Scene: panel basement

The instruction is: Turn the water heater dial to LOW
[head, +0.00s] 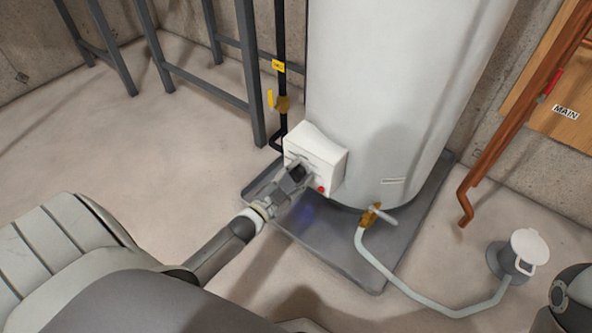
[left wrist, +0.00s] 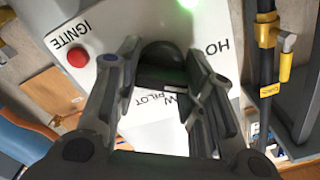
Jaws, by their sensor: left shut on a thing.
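The water heater (head: 385,90) is a tall white tank. A white control box (head: 318,152) sits low on its front. In the left wrist view the box face (left wrist: 110,22) shows the words IGNITE, PILOT and parts of two other labels, one starting "HO" and one ending in "W". The black dial (left wrist: 160,62) is between the fingers of my left gripper (left wrist: 163,52), which is shut on it. In the head view my left gripper (head: 297,172) covers the dial. The dial's pointer setting cannot be told. My right gripper is not in view.
A red button (left wrist: 77,58) is beside IGNITE, and a green light (left wrist: 187,3) glows at the top. A grey drip tray (head: 345,255) lies under the tank. A brass drain valve (head: 370,215) with a hose, a black pipe (head: 280,60) and a metal frame (head: 250,75) stand nearby.

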